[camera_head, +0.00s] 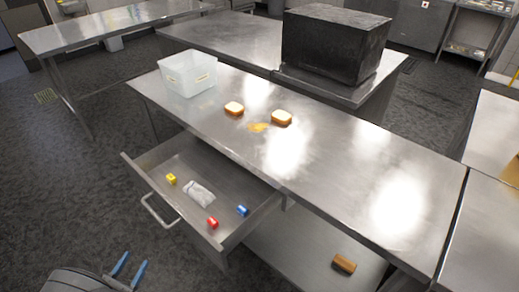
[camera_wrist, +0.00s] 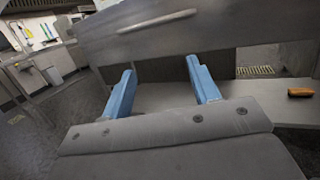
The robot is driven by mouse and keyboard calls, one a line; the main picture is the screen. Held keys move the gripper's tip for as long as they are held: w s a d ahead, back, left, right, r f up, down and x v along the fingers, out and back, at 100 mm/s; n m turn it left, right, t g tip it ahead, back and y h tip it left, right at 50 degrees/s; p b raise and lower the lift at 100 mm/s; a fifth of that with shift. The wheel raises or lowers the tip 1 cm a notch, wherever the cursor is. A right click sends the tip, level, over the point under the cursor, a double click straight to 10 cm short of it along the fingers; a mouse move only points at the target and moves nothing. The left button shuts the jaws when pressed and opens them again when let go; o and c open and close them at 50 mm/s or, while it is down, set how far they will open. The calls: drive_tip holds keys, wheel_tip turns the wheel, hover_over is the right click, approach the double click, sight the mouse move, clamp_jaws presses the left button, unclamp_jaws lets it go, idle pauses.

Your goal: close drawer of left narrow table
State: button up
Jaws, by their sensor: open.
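The drawer (camera_head: 176,208) of the steel table (camera_head: 330,172) is pulled out toward the lower left. Its handle (camera_head: 158,213) is a bare metal bar on the front panel. Inside lie a yellow block (camera_head: 171,179), a crumpled whitish item (camera_head: 200,193), a red can-like item (camera_head: 213,223) and a blue one (camera_head: 242,210). My gripper (camera_head: 131,268) has blue fingers, stands open and empty, and is in front of the drawer, apart from the handle. In the wrist view, my gripper (camera_wrist: 163,82) points below the drawer front, with the handle (camera_wrist: 158,20) above its fingers.
A brown block (camera_head: 344,263) lies on the lower shelf (camera_head: 300,255). A black box (camera_head: 335,43) stands behind. Floor left of the drawer is free.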

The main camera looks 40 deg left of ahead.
drive_tip(key=c, duration=0.4)
drive_tip(key=shift+d+r, duration=0.1)
drive_tip(key=shift+d, duration=0.1)
drive_tip(key=c, duration=0.3)
drive_tip(key=d+r+m+h, duration=0.1)
drive_tip(key=d+h, duration=0.1)
drive_tip(key=d, duration=0.1)
drive_tip(key=d+r+m+h, duration=0.1)
drive_tip(key=d+h, duration=0.1)
drive_tip(key=d, duration=0.1)
drive_tip(key=w+d+r+m+h, duration=0.1)
drive_tip(key=d+h, duration=0.1)
drive_tip(key=d, duration=0.1)
drive_tip(key=shift+d+r+m+g+h, duration=0.3)
drive_tip(key=shift+d+m+g, duration=0.1)
clamp_jaws()
approach(199, 242)
drive_tip(key=w, duration=0.6)
drive_tip(key=shift+w+r, duration=0.1)
drive_tip(key=shift+w, duration=0.3)
drive_tip(key=w, duration=2.6)
drive_tip(key=shift+w, duration=0.4)
drive_tip(key=shift+w+r, duration=0.1)
drive_tip(key=shift+w, duration=0.5)
